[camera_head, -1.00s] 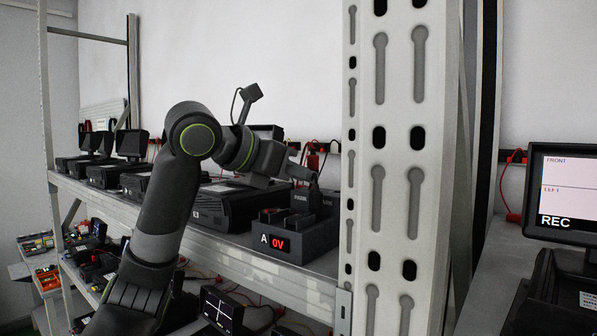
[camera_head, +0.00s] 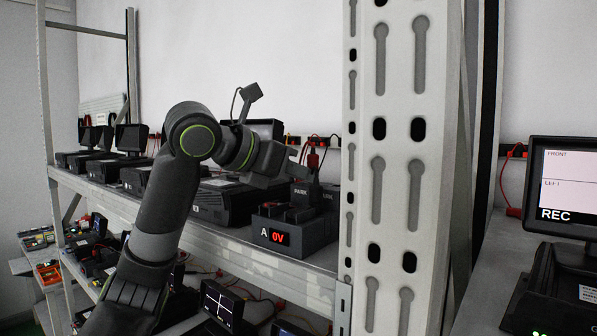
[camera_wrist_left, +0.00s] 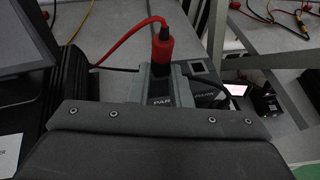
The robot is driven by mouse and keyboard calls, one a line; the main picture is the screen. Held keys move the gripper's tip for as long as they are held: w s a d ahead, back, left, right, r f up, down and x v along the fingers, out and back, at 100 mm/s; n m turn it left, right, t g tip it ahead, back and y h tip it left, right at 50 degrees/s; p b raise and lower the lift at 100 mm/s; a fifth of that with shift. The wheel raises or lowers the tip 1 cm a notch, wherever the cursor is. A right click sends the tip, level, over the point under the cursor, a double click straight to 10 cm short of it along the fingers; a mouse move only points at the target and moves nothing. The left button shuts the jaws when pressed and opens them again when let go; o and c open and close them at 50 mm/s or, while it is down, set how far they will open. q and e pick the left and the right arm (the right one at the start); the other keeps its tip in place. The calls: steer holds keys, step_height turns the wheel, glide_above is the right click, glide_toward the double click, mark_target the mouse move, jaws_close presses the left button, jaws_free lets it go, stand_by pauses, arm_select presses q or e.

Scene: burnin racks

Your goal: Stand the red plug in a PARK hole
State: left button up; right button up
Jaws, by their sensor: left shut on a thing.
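The red plug (camera_wrist_left: 162,62) stands between the two fingers of my left gripper (camera_wrist_left: 162,80) in the left wrist view. Its red lead runs off to the left. The fingers are shut on it. A label reading "PAR", partly cut off, lies just below the plug. In the head view my left gripper (camera_head: 297,170) is over the dark unit (camera_head: 312,236) marked "A" with a red "0V" display. The holes and the plug's tip are hidden, so I cannot tell whether the plug is in a hole. My right gripper is out of view.
A perforated metal post (camera_head: 397,150) stands close to the right of the unit. A dark box (camera_head: 222,203) sits to its left on the shelf (camera_head: 255,262). Red and black leads hang along the wall behind. A REC monitor (camera_head: 565,185) stands at the far right.

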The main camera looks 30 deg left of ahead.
arm_select(q)
steer(key=shift+f, duration=0.1)
steer(key=o, duration=0.9)
steer(key=shift+a+f, duration=0.1)
steer(key=shift+f, duration=0.05)
steer(key=shift+c, duration=0.2)
steer(key=shift+a, duration=0.15)
steer(key=shift+f, duration=0.1)
steer(key=shift+f, duration=0.1)
steer(key=shift+d, duration=0.2)
steer(key=shift+c, duration=0.3)
